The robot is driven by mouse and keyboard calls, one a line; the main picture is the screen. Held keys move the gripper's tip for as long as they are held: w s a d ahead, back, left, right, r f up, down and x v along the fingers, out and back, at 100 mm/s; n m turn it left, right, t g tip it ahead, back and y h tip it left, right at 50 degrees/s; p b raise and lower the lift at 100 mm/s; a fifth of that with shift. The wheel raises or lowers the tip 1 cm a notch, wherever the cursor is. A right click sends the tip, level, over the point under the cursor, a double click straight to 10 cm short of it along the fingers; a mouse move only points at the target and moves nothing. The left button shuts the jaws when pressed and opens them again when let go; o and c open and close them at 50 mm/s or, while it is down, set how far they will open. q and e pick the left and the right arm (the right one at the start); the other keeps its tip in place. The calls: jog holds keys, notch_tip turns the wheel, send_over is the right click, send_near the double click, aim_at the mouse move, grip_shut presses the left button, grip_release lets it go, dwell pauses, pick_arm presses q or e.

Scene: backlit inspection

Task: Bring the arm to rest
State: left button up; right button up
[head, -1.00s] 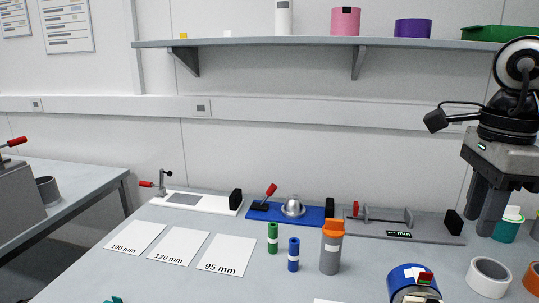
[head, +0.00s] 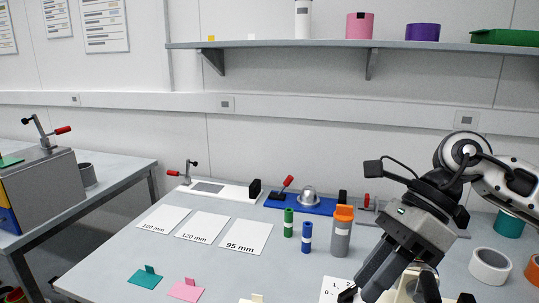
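My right arm comes in from the right edge and reaches down over the front right of the grey table (head: 110,255). My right gripper (head: 396,291) points down and to the left, its two dark fingers apart. A cream-coloured thing (head: 408,282) shows between and behind the fingers; I see no grip on it. The fingertips are close to the bottom edge of the picture, and I cannot tell whether they touch anything. My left gripper is not in view.
An orange-topped grey bottle (head: 341,235), a blue cylinder (head: 307,237) and a green cylinder (head: 289,222) stand left of my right gripper. A white tape roll (head: 490,266) lies right of it. Fixtures line the table's back. A shelf (head: 330,43) runs above.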

jog(key=a+m+t+y, duration=0.3)
jog(key=a+m+y, duration=0.9)
jog(key=a+y, duration=0.2)
jog(key=w+d+f+m+t+h, duration=0.2)
jog(key=d+f+m+t+h, duration=0.35)
jog(key=m, duration=0.75)
jog(key=w+d+f+m+t+h, duration=0.2)
jog(key=f+m+t+h, duration=0.4)
jog(key=f+m+t, duration=0.45)
jog(key=s+d+f+m+g+h, duration=0.3)
jog(key=s+f+m, duration=0.3)
jog(key=f, duration=0.3)
jog(key=s+d+f+m+g+h, duration=0.3)
jog(key=s+f+m+h, duration=0.1)
jog(key=s+f+m, duration=0.3)
notch_tip(320, 180, down, 2)
jog(key=shift+d+f, duration=0.1)
jog(key=shift+d, duration=0.3)
